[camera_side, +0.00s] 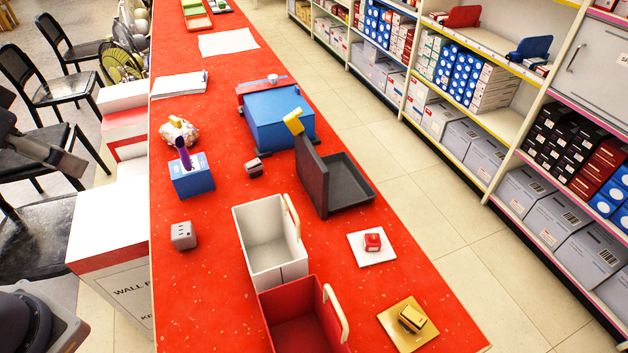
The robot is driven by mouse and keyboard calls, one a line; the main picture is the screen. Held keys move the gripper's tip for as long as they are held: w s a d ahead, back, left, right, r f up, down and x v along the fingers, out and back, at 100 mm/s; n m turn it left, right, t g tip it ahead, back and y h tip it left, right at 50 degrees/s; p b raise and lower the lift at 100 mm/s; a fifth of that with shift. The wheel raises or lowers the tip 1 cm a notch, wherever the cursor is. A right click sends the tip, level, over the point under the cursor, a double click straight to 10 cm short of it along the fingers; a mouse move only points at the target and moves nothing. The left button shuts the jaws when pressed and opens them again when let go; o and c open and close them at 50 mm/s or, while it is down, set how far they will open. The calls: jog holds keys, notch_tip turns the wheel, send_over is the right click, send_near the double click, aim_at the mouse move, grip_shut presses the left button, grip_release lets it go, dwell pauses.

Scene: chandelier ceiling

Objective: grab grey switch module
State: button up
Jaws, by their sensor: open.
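A small grey block with a dark part (254,167), which looks like the grey switch module, lies on the red counter (205,300) left of the dark open tray. A light grey cube with dark slots (183,236) stands nearer, by the counter's left edge. A red switch block (372,242) sits on a white plate (360,257) at the right. A gold switch block (412,319) sits on a gold plate (398,334) at the front right.
A white bin (246,240) and a red bin (275,300) with handles stand mid-counter. The dark tray (348,180) has a raised wall. A blue box (190,184) and a larger blue case (280,120) stand farther back. Bare counter surrounds the light grey cube.

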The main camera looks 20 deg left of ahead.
jog(key=w+a+r+n, duration=0.2)
jog(key=w+r+n, duration=0.5)
jog(key=w+n, duration=0.15)
jog(key=n+g+y, duration=0.2)
jog(key=n+y, duration=0.1)
send_over(254, 163)
jog(key=s+d, duration=0.2)
jog(key=s, duration=0.1)
notch_tip(254, 163, down, 17)
jog(key=shift+m+g+y, duration=0.3)
jog(key=shift+m+g, duration=0.05)
jog(key=shift+g, duration=0.15)
jog(key=f, duration=0.5)
jog(key=w+f, duration=0.1)
jog(key=f, duration=0.9)
jog(key=shift+w+a+f, duration=0.2)
jog(key=shift+a+f, duration=0.1)
jog(key=shift+a, duration=0.1)
jog(key=shift+d+x, duration=0.1)
jog(key=shift+x, duration=1.4)
jog(key=shift+d+x, duration=0.15)
jog(key=shift+x, duration=1.4)
jog(key=shift+w, duration=0.15)
jog(key=c, duration=1.2)
jog(key=shift+r, duration=0.15)
